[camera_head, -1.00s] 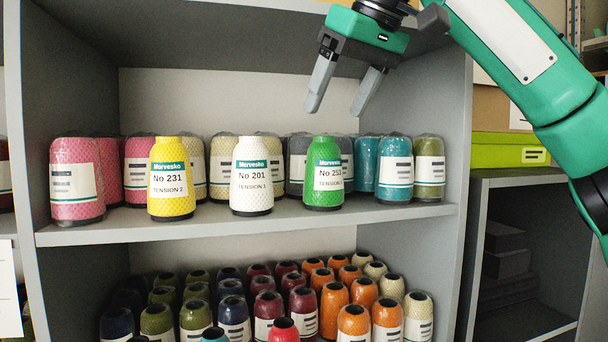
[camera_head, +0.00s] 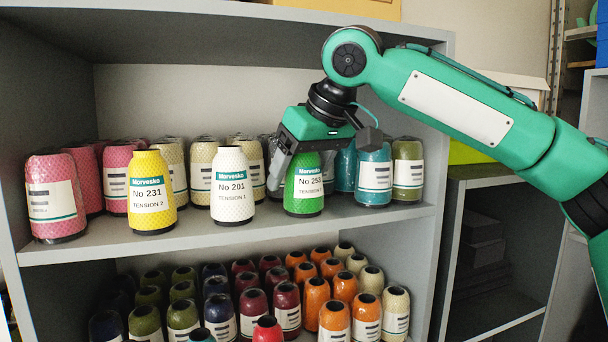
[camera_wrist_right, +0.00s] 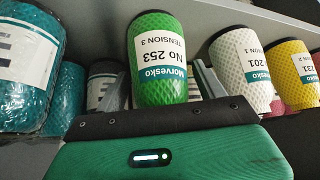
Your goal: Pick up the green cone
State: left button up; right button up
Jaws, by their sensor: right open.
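The green cone (camera_head: 304,195), labelled No 253, stands upright on the upper shelf, to the right of the white cone. My right gripper (camera_head: 301,172) is open, with one finger beside the cone's left side; the other finger is mostly hidden in the head view. In the right wrist view the green cone (camera_wrist_right: 156,45) appears upside down between the two spread fingers of my right gripper (camera_wrist_right: 162,88). I cannot tell whether either finger touches it. My left gripper is not in view.
The white cone (camera_head: 231,190) and yellow cone (camera_head: 151,195) stand to the left along the shelf front (camera_head: 190,238). A wrapped teal cone (camera_head: 373,178) stands close on the right. More cones fill the row behind and the lower shelf. The shelf's right wall (camera_head: 430,215) bounds the space.

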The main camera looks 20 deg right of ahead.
jog(key=shift+a, duration=0.15)
jog(key=c, duration=1.1)
jog(key=shift+r, duration=0.15)
